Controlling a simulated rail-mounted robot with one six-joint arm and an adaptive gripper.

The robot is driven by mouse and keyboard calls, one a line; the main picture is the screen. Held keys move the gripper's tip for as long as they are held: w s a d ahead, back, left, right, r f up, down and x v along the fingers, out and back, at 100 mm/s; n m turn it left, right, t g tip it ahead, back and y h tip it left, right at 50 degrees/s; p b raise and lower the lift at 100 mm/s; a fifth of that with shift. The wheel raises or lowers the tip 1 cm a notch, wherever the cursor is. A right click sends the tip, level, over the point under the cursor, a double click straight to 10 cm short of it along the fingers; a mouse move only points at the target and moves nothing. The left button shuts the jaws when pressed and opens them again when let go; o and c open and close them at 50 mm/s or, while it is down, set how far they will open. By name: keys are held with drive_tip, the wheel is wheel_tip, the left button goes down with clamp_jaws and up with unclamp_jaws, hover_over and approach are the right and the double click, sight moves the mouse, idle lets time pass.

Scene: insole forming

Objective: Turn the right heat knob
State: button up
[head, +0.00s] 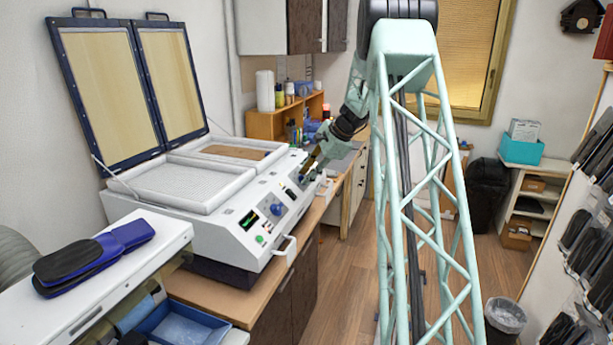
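The white forming machine (215,235) stands on the wooden counter with both blue-framed lids (112,95) raised. On its sloped front panel, a blue knob (277,209) shows on the left half, near a lit green display (249,219). My gripper (309,168) is at the right half of the panel, pointing down and to the left at the controls. The right heat knob cannot be made out clearly there; the gripper seems to cover that area. The fingers are small and overlap the panel, so I cannot tell their opening or whether they touch a knob.
White handles (286,246) stick out from the machine's front edge. Blue-and-black insoles (95,258) lie on a white surface at the left front. A blue tray (184,328) sits below it. A wooden shelf with bottles (265,125) stands behind the machine. The floor (345,270) beside the counter is clear.

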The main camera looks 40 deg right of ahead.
drive_tip(key=shift+c, duration=0.4)
clamp_jaws()
drive_tip(key=shift+f+n+t+b, duration=0.25)
drive_tip(key=shift+n+b, duration=0.55)
drive_tip(key=shift+b, duration=0.85)
drive_tip(key=n+b, duration=0.2)
drive_tip(key=b, duration=0.2)
drive_tip(key=shift+s+f+t, duration=0.1)
drive_tip(key=shift+s+t, duration=0.05)
drive_tip(key=shift+t, duration=0.1)
drive_tip(key=n+b, duration=0.3)
drive_tip(key=b, duration=0.2)
drive_tip(key=shift+s, duration=0.1)
drive_tip(key=shift+n+t+b, duration=0.3)
drive_tip(key=shift+n+b, duration=0.2)
drive_tip(key=shift+b, duration=0.35)
drive_tip(key=shift+s+n+b, duration=0.1)
drive_tip(key=shift+n+b, duration=0.5)
drive_tip(key=shift+b, duration=0.2)
